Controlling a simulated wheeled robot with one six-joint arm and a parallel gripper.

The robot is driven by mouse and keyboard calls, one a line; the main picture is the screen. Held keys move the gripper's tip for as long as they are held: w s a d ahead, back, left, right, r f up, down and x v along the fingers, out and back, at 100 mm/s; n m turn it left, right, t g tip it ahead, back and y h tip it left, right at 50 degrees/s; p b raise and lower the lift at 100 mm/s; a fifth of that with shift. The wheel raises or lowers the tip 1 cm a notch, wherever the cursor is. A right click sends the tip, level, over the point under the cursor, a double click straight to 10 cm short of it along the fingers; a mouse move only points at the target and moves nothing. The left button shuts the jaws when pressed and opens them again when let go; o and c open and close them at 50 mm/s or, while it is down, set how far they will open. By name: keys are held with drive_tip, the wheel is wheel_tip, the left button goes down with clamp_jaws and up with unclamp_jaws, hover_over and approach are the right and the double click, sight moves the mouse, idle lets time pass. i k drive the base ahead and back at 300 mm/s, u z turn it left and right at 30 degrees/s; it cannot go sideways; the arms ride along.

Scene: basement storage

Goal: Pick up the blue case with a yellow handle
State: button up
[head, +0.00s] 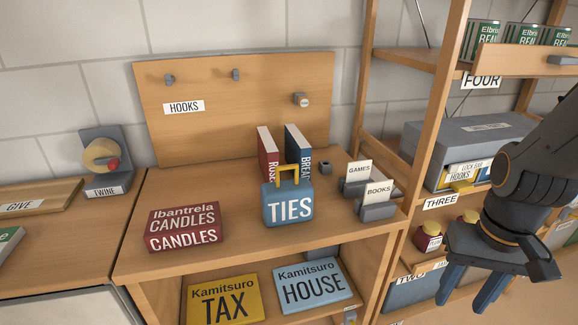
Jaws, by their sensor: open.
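The blue case (288,209) stands upright on the wooden bench top, with "TIES" in white letters on its front. Its yellow handle (288,172) stands up from its top. My gripper (470,291) is at the lower right, in front of the shelving, well apart from the case. Its blue fingers point down, spread apart, with nothing seen between them.
Red (268,153) and blue (298,151) books stand close behind the case. A red candles box (184,227) lies to its left. Card holders marked games (355,186) and books (377,206) stand to its right. A shelf upright (437,110) rises between bench and gripper.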

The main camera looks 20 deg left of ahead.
sight(287, 201)
drive_tip(key=z, duration=1.25)
drive_tip(key=k, duration=1.35)
drive_tip(key=u, duration=0.7)
drive_tip(key=i, duration=0.5)
drive_tip(key=z, duration=0.05)
